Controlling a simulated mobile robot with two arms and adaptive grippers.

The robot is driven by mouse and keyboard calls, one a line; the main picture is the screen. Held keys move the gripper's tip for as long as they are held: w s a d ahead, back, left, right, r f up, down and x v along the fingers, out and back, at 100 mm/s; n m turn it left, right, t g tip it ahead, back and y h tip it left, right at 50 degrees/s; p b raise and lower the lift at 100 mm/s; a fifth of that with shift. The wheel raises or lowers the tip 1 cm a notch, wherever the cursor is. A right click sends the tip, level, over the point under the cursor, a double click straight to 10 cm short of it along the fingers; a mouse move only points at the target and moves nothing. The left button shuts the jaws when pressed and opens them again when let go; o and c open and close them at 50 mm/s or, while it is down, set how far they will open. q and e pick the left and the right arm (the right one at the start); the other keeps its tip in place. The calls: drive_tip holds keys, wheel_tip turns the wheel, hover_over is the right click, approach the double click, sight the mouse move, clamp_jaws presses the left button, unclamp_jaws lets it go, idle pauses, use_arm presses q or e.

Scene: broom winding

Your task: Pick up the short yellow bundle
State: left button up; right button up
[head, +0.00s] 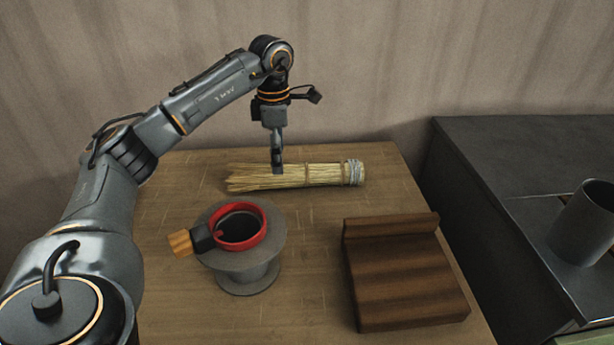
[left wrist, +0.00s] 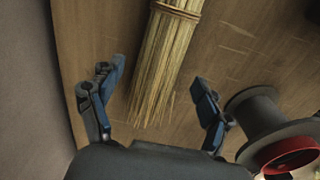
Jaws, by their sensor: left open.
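The short yellow bundle (head: 318,174) lies on its side on the wooden table, toward the back, in the head view. It has a brown tie near its middle and a grey binding at its right end; its loose straw ends spread to the left. My left gripper (head: 277,168) points down over the left half of the bundle. In the left wrist view, the two fingers of the left gripper (left wrist: 155,105) are open and wide apart, with the straw ends of the bundle (left wrist: 165,65) between them in the picture. I cannot tell the exact height above it. My right gripper is not in view.
On the wooden table (head: 180,300), a grey spool (head: 240,282) with a red ring (head: 263,238) and a wooden-handled tool (head: 180,243) stands in front of the bundle. A dark brown wooden block (head: 405,275) sits front right. A dark cabinet (head: 480,150) with a grey cup (head: 583,225) stands right.

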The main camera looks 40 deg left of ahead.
use_arm(q)
wheel_tip(320, 180, down, 5)
drive_tip(key=shift+s+r+b, duration=0.1)
drive_tip(key=shift+s+b, duration=0.05)
drive_tip(key=shift+b, duration=0.3)
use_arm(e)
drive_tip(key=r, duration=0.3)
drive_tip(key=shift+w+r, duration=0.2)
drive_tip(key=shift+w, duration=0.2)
use_arm(q)
drive_tip(key=c, duration=1.3)
